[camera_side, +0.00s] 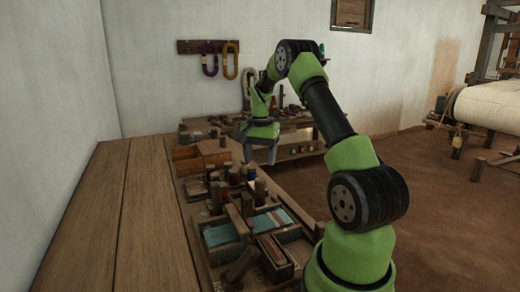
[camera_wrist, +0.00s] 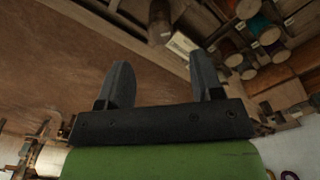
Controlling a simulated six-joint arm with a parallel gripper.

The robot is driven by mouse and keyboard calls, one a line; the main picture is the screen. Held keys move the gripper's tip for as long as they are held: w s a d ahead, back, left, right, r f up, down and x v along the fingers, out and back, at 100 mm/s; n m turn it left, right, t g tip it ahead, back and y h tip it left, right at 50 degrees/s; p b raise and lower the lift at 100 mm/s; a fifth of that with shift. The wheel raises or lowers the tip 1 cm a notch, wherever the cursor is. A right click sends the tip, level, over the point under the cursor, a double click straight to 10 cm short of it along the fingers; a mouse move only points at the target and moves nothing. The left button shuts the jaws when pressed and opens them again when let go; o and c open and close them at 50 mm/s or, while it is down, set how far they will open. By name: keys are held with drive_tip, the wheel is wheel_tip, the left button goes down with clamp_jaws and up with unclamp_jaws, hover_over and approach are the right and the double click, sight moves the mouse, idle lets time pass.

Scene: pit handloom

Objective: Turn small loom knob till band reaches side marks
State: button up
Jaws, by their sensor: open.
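My gripper (camera_side: 260,152) hangs above the far part of the crowded wooden tray in the side view, clear of the things below it. In the wrist view its two dark fingers (camera_wrist: 162,78) stand wide apart with nothing between them. What looks like the small loom is a wooden frame (camera_side: 245,228) with teal cloth (camera_side: 220,235) at the near end of the tray; a second teal patch (camera_side: 270,220) lies to its right. The knob, the band and the side marks are too small to tell apart.
Several thread spools (camera_wrist: 248,8) stand in the wrist view's upper right. An open wooden box (camera_side: 200,157) sits at the tray's far end. Upright wooden pieces crowd the middle. The plank bench (camera_side: 110,215) on the left is bare. A large loom (camera_side: 488,105) stands far right.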

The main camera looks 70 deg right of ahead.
sight(259, 180)
drive_tip(key=shift+r, duration=1.45)
drive_tip(key=a+r+n+t, duration=0.25)
drive_tip(key=a+r, duration=0.35)
drive_tip(key=a, duration=0.4)
drive_tip(key=a+r+n+t, duration=0.1)
drive_tip(key=a+r+n, duration=0.3)
drive_tip(key=a+r, duration=0.4)
drive_tip(key=s+a+f+n+t+y, duration=0.1)
drive_tip(key=s+a+n+t+y, duration=0.1)
drive_tip(key=s+a+n, duration=0.5)
drive_tip(key=s+a+t, duration=0.1)
drive_tip(key=s+a, duration=0.3)
drive_tip(key=a, duration=0.2)
drive_tip(key=shift+a+f+t, duration=0.2)
drive_tip(key=shift+a+t, duration=0.15)
drive_tip(key=shift+a, duration=0.05)
